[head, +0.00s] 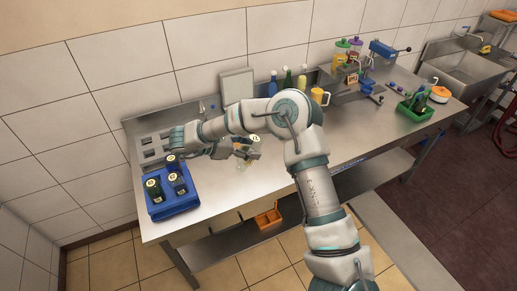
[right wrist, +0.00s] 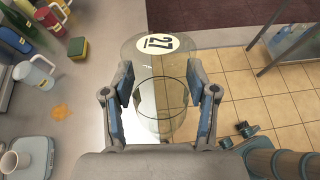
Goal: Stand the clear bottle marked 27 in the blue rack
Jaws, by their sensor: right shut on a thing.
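The clear bottle marked 27 (right wrist: 163,85) is between the two fingers of my right gripper (right wrist: 165,105), which is shut on it. Its round white label faces the wrist camera, and steel table and tiled floor show through its body. In the head view my right gripper (head: 243,150) holds it above the table, to the right of the blue rack and apart from it; the bottle is small and partly hidden there. The blue rack (head: 178,207) stands at the table's left end with three dark bottles with round pale labels in it. My left gripper is not in view.
A grey slotted tray (head: 150,143) lies behind the rack, partly covered by my arm. A green crate (head: 415,109) is at the right. An orange bin (head: 268,220) sits below the tabletop.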

